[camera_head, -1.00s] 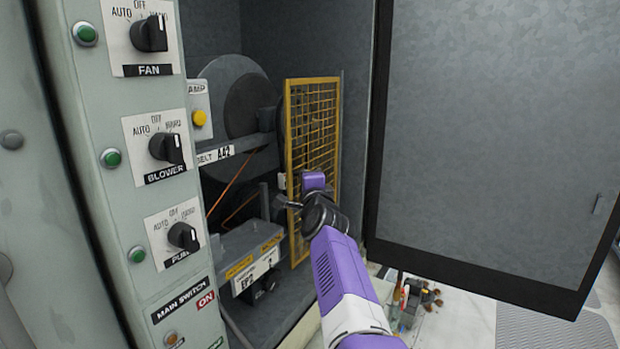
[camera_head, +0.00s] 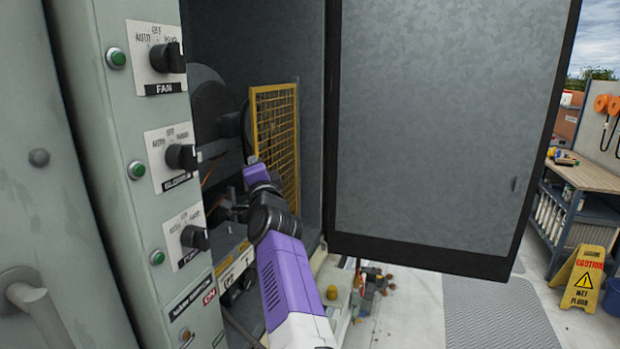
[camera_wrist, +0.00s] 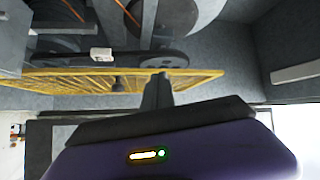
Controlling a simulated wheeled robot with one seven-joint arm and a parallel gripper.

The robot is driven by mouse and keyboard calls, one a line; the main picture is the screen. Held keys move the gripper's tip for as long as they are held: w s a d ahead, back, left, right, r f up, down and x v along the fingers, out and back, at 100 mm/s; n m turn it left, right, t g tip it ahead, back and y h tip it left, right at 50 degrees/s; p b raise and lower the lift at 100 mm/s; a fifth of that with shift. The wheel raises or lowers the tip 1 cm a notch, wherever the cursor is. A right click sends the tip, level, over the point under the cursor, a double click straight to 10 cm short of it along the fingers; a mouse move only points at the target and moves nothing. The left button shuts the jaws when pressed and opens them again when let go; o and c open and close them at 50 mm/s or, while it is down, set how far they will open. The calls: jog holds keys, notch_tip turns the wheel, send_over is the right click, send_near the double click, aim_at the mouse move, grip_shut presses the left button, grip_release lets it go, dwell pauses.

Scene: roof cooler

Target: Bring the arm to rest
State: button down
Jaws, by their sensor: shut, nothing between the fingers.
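My purple and white arm reaches up from the bottom of the head view into the open cabinet. My gripper (camera_head: 230,212) is at the cabinet opening, left of the yellow mesh guard (camera_head: 275,130) and behind the edge of the switch panel. In the wrist view, my gripper (camera_wrist: 157,85) shows its fingers together with nothing between them. The yellow guard (camera_wrist: 60,82) runs across that view beyond the fingertips. I cannot tell the exact gap between fingers and guard.
The switch panel (camera_head: 130,180) with FAN and BLOWER knobs stands close on the left. The open grey door (camera_head: 440,120) hangs to the right. A wet floor sign (camera_head: 583,280) and a workbench (camera_head: 585,175) stand far right. A grey mat (camera_head: 490,312) lies on the floor.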

jog(key=s+d+f+n+t+h+b, duration=0.15)
jog(key=s+d+f+n, duration=0.4)
jog(key=d+f, duration=0.8)
jog(key=s+d+f+n+h+b, duration=0.1)
jog(key=s+d+f+n, duration=0.1)
jog(key=s+d+f, duration=0.55)
jog(key=s+d+f+n+h, duration=0.1)
jog(key=s+d+f, duration=0.4)
jog(key=s, duration=0.6)
jog(key=s+d+f+g+h+b, duration=0.1)
jog(key=s+d+f, duration=0.2)
jog(key=s, duration=1.2)
jog(key=s+d+f+n+g+h+b, duration=0.1)
jog(key=s+d+f+g, duration=0.1)
jog(key=s, duration=1.3)
jog(key=s+d+f+n+g+h+b, duration=0.1)
jog(key=s+d+f, duration=0.3)
jog(key=s, duration=1.1)
jog(key=shift+s+d+f+g+b, duration=0.15)
jog(key=shift+s+d+g+b, duration=0.25)
jog(key=shift+d+g+b, duration=0.3)
jog(key=shift+w+d, duration=0.1)
jog(key=shift+d, duration=0.1)
